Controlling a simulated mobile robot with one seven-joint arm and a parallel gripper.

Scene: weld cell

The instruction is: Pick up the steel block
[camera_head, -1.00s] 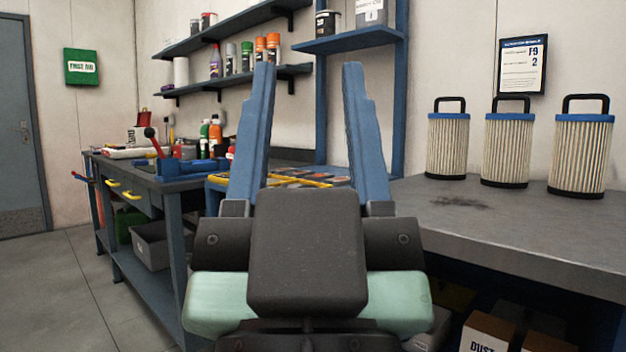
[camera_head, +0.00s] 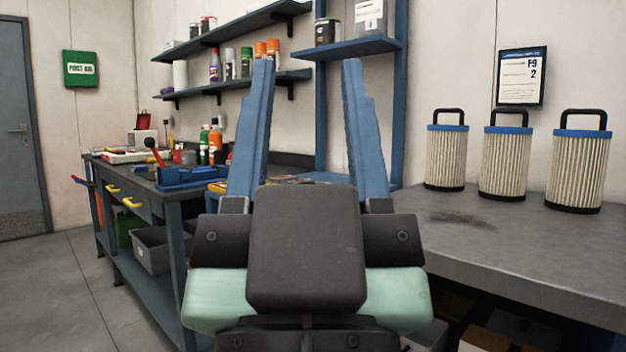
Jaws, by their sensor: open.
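My gripper (camera_head: 308,70) is in the middle of the head view. Its two blue fingers stand upright and wide apart, open, with nothing between them but the shelving and wall behind. I cannot make out a steel block anywhere in the view. The dark body of my gripper hides part of the benches behind it.
A grey bench (camera_head: 500,235) at right carries three pleated filters (camera_head: 504,162) with black handles. A workbench (camera_head: 172,192) at left holds a blue tool with a red-knobbed lever (camera_head: 185,175), and bottles. Shelves (camera_head: 235,85) hang above. Open floor (camera_head: 75,290) lies at left.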

